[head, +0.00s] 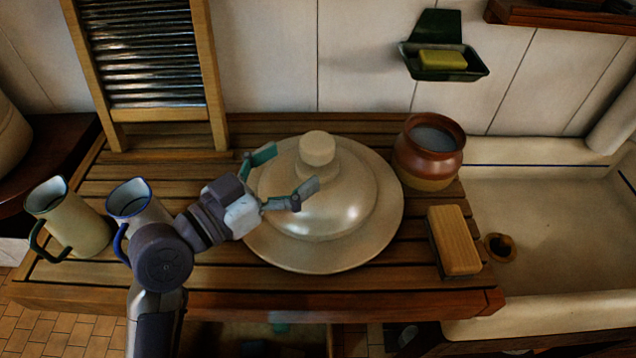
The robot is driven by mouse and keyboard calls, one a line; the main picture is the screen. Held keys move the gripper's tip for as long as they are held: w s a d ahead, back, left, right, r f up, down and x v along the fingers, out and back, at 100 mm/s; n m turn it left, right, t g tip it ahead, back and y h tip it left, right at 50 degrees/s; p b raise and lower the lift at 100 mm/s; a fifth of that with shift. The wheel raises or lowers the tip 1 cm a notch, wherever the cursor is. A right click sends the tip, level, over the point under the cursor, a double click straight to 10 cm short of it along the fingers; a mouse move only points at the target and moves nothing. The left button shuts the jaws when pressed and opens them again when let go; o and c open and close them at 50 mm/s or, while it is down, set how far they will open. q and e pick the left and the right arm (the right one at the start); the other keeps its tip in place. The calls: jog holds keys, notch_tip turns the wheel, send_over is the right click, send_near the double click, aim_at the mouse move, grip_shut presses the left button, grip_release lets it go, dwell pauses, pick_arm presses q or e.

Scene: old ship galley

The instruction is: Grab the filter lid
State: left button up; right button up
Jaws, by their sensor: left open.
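The filter lid (345,215) is a cream, domed lid with a wide flat rim and a round knob (317,149) on top. It lies on the slatted wooden drainboard in the middle of the head view. My left gripper (288,172) is open at the left side of the lid, its fingers spread toward the knob. The fingers overlap the dome in the picture, and the knob is apart from them to the upper right. I cannot tell whether a finger touches the dome. My right gripper is not in view.
Two enamel jugs (72,219) stand at the left of the drainboard (390,290). A washboard (150,60) leans behind. A brown pot (430,152) and a scrubbing brush (454,240) sit right of the lid. A sink (560,225) adjoins at right; a soap dish (468,73) hangs above.

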aim_at(305, 151)
pick_arm(q)
jog(key=shift+w+d+r, duration=0.1)
jog(key=shift+w+d, duration=0.35)
jog(key=shift+w, duration=0.1)
jog(key=shift+w+d, duration=0.15)
jog(key=shift+w+d+r+p, duration=0.2)
jog(key=shift+w+d+p, duration=0.15)
jog(key=shift+w+p, duration=0.25)
jog(key=p+x, duration=0.1)
jog(key=x, duration=0.2)
jog(key=shift+w+d+f+p, duration=0.1)
jog(key=shift+w+p, duration=0.15)
jog(key=shift+p, duration=0.1)
jog(key=shift+w+d+f, duration=0.1)
jog(key=shift+w+d, duration=0.05)
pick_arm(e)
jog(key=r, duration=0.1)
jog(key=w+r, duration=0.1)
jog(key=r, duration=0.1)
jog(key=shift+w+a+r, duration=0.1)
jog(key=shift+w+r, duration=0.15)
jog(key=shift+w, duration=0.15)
pick_arm(q)
jog(key=c, duration=0.4)
grip_shut()
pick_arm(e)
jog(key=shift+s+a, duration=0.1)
